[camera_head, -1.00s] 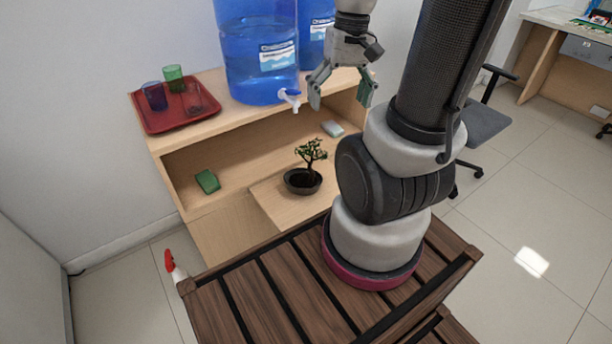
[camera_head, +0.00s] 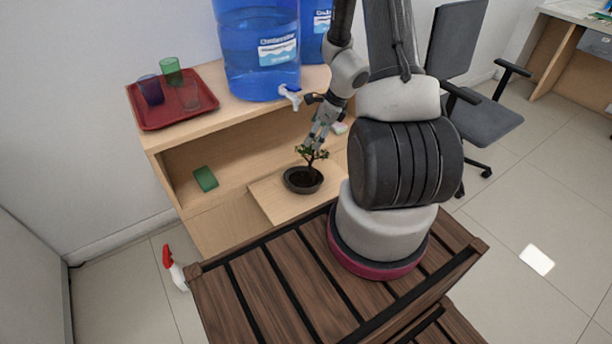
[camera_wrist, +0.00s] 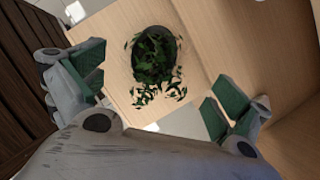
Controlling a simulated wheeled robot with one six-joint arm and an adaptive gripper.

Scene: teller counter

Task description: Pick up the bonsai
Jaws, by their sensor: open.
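The bonsai (camera_head: 312,157) is a small green tree in a dark round pot (camera_head: 303,181). It stands upright on a light wooden board that juts from the cabinet. My gripper (camera_head: 318,143) is at the top of the foliage in the head view, pointing down. In the wrist view my gripper (camera_wrist: 152,95) is open, with green pads spread to either side. The bonsai (camera_wrist: 153,55) shows from above between and beyond the fingers, with nothing held. Whether a finger touches the leaves cannot be told.
A wooden cabinet (camera_head: 163,139) holds a red tray (camera_head: 146,117) with several cups and blue water jugs (camera_head: 258,50) with a tap above the shelf opening. A green block (camera_head: 205,179) lies on the shelf. A spray bottle (camera_head: 174,268) stands on the floor.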

